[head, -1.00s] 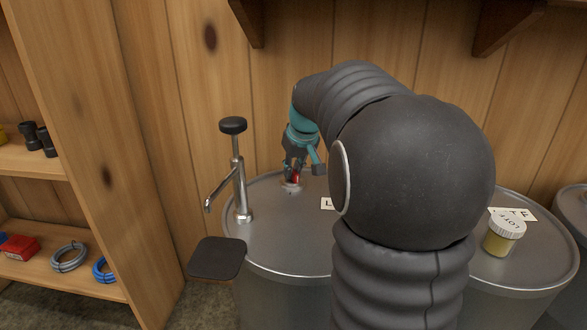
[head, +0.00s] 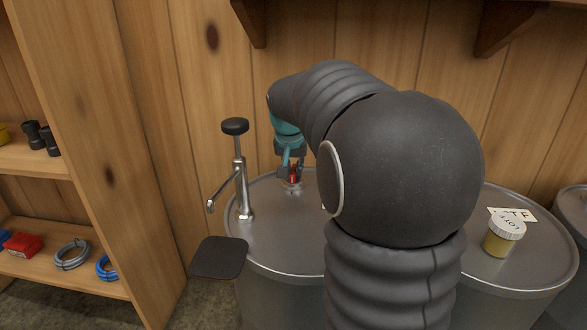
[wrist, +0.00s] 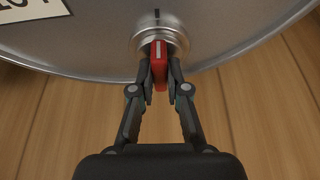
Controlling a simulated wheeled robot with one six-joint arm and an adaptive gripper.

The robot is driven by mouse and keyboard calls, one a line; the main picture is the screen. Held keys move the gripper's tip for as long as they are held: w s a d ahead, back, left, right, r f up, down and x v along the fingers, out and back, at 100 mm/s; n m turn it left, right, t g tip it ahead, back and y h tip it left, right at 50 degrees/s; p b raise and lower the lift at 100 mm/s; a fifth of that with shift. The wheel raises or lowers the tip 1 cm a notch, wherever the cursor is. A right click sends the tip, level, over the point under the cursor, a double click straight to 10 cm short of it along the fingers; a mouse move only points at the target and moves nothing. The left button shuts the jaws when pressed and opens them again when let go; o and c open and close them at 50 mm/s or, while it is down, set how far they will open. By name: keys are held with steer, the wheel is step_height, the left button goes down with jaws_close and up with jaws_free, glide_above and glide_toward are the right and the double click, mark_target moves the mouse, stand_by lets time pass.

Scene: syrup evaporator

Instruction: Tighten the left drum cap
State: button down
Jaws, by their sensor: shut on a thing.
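The left drum (head: 262,226) stands against the wooden wall. Its red cap handle (head: 293,175) sits at the back of the lid on a round metal fitting. In the wrist view the red handle (wrist: 159,64) stands in the silver fitting (wrist: 160,38), pointing along the gripper, with a dark mark on the lid beyond it. My gripper (wrist: 160,82) is shut on the red handle, one finger on each side. In the head view my gripper (head: 290,172) comes down from above onto the cap, and my arm hides the lid's right part.
A hand pump (head: 241,180) rises from the same lid, left of the cap. A dark square pad (head: 218,257) is at the drum's front left. A sample jar (head: 503,236) stands on the right drum (head: 520,268). A wooden shelf (head: 75,274) is at left.

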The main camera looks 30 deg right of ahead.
stand_by(0.3)
steer(key=c, duration=1.2)
jaws_free()
steer(key=shift+o, duration=0.2)
steer(key=v, duration=1.2)
steer(key=shift+w+d, duration=0.1)
